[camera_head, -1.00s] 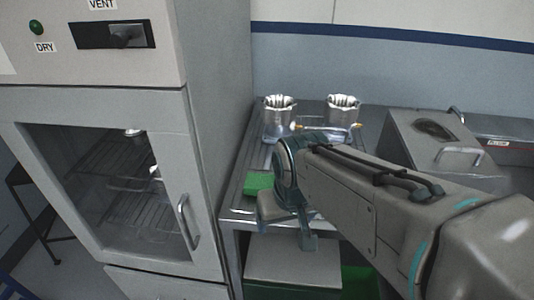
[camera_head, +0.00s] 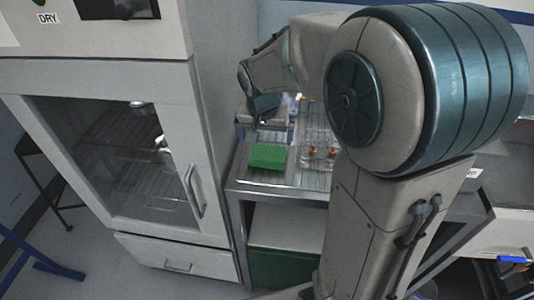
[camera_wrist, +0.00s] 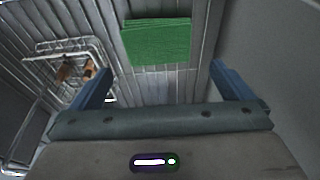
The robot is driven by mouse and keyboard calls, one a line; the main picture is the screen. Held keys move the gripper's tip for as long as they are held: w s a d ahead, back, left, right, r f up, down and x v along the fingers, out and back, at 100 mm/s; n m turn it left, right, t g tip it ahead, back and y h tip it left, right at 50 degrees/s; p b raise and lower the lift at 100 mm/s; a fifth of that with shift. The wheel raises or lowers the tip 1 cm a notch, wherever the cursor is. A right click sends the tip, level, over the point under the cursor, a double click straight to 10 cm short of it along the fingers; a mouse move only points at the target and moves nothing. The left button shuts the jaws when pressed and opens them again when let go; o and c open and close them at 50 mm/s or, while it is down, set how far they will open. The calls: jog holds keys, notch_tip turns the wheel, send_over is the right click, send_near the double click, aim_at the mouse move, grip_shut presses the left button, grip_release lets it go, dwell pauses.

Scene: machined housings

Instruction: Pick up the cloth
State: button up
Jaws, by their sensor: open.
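The cloth (camera_head: 268,156) is a flat, green, folded rectangle lying on the ribbed metal top of the bench beside the cabinet. In the wrist view the cloth (camera_wrist: 156,41) lies ahead of my fingers, near the top of the picture. My gripper (camera_wrist: 160,78) is open, with its two blue fingers spread wide and nothing between them. The fingers are apart from the cloth. In the head view my gripper (camera_head: 262,128) hangs just behind the cloth, partly hidden by its own housing.
A wire rack (camera_head: 318,148) with small brownish parts stands right of the cloth; it also shows in the wrist view (camera_wrist: 68,66). The tall grey cabinet (camera_head: 217,90) with a glass door walls the bench's left side. A shelf (camera_head: 285,226) lies below.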

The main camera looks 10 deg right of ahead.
aim_at(268, 153)
jog(key=x, duration=0.8)
jog(key=shift+s+d+f+p, duration=0.1)
jog(key=shift+d+f+p, duration=0.05)
jog(key=shift+p, duration=0.2)
jog(key=c, duration=0.7)
